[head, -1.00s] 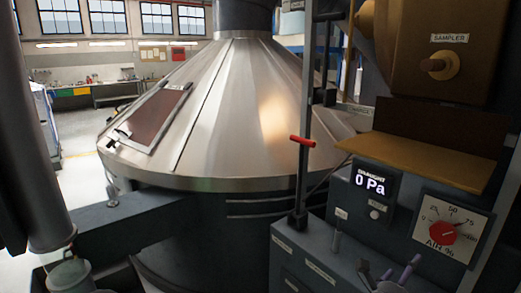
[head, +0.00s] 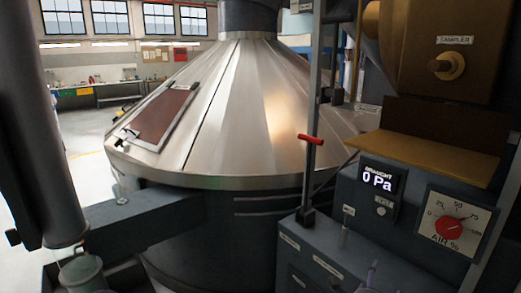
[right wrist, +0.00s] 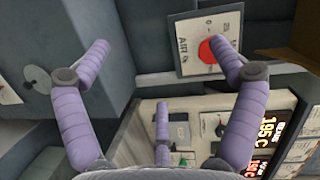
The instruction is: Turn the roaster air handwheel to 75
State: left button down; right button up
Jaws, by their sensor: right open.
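The air dial is a white square plate marked AIR % (head: 461,222) with a red round knob (head: 447,228) at its centre, on the grey cabinet at the right in the head view. Its scale runs past 25, 50 and 75; I cannot read the pointer surely. In the right wrist view the red knob (right wrist: 208,50) is at the upper middle, beside one purple fingertip. My right gripper (right wrist: 161,47) is open and empty, its fingers spread; whether that fingertip touches the knob is unclear. Only a sliver of it shows at the head view's bottom. My left gripper is out of view.
A draught display (head: 380,182) reads 0 Pa left of the dial. A tan shelf (head: 427,155) juts out above it. A red-handled lever (head: 311,139) stands on a post. A large metal cone (head: 235,110) fills the middle. Red digital readouts (right wrist: 256,130) show in the wrist view.

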jog(key=a+f+n+g+y, duration=0.1)
jog(key=a+f+n+y, duration=0.25)
jog(key=f, duration=0.55)
jog(key=a+f+n+g+y, duration=0.2)
jog(key=a+f+n+y, duration=0.15)
jog(key=f, duration=0.45)
jog(key=a+f+n+g+y, duration=0.15)
jog(key=a+f+n, duration=0.3)
jog(key=f, duration=0.45)
jog(key=s+a+f+n+g+y, duration=0.2)
jog(key=s+a+f+n+g, duration=0.2)
jog(key=s+f, duration=0.5)
jog(key=s+a+f+n+g+y, duration=0.3)
jog(key=s+f, duration=0.6)
jog(key=s, duration=0.4)
jog(key=shift+a+f+n+g+y, duration=0.25)
jog(key=shift+a+n+g+y, duration=0.15)
jog(key=shift+a+g, duration=0.5)
jog(key=shift+a, duration=0.1)
